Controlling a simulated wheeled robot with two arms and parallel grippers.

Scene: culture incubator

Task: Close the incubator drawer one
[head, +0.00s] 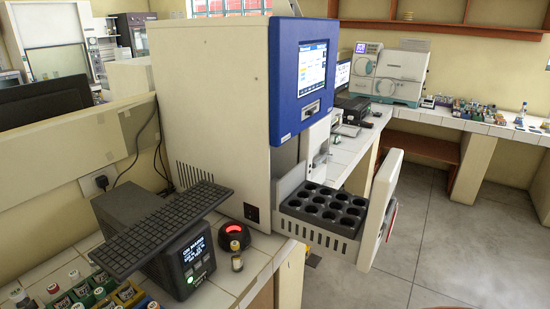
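The incubator (212,95) is a tall cream cabinet with a blue front panel and a lit screen (312,65). A drawer (318,234) is pulled out from its lower front, towards the right. The drawer holds a black rack (325,208) with rows of round, empty-looking holes. Its white front panel (379,212) stands well clear of the cabinet, with a grey and red part on its outer face. Neither of my grippers shows in the head view.
A black box with a small display (196,250) and a dark keyboard (158,228) sit on the bench left of the drawer. A red-lit round device (235,232) and a small vial (237,262) stand nearby. Open floor (450,240) lies right of the drawer.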

